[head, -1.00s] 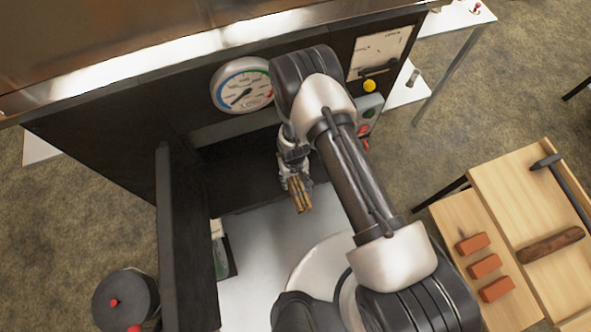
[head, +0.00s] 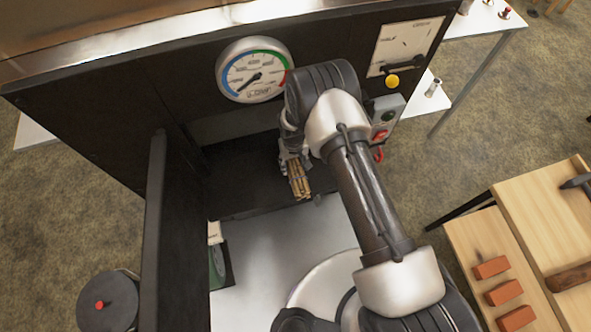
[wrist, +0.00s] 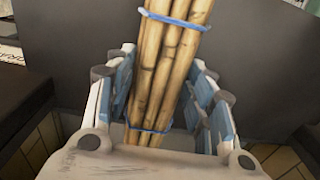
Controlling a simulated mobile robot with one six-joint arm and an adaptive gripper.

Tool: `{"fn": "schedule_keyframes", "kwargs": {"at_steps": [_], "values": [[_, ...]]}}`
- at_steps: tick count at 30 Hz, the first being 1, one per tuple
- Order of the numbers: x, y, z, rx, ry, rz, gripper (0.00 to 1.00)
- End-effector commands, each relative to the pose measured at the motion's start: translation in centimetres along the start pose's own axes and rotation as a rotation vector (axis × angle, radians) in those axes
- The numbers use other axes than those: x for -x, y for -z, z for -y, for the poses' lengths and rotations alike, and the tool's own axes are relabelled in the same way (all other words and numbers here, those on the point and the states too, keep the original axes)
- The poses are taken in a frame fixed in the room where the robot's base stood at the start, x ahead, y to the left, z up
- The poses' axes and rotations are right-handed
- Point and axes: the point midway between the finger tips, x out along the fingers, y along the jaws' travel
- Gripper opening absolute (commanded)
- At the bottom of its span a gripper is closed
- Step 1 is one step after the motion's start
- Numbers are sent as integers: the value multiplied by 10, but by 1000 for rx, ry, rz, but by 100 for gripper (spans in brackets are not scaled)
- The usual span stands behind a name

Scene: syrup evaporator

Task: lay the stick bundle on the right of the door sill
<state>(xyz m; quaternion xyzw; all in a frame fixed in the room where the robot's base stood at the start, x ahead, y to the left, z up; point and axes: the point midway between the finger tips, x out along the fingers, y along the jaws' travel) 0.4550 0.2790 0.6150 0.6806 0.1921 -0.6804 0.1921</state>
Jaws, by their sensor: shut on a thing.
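My gripper (head: 292,158) is shut on a stick bundle (head: 299,184). In the wrist view the bundle (wrist: 172,62) is several tan sticks tied with blue bands, held lengthwise between the fingers (wrist: 165,100). In the head view I hold it over the dark door sill (head: 250,192), right of its middle. The dark door (head: 160,225) stands open at the left of the opening. I cannot tell whether the bundle touches the sill.
A round gauge (head: 254,70) is on the panel above. Orange bricks (head: 503,292) lie on a wooden bench. A black pot (head: 107,300) stands at lower left.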

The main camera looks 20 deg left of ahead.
Motion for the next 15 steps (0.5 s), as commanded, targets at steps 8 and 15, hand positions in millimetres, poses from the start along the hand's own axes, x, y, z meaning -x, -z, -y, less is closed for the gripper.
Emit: {"fn": "schedule_keyframes", "kwargs": {"at_steps": [8,15], "values": [[-2,5,0,0,0,0,21],[-2,4,0,0,0,0,54]]}}
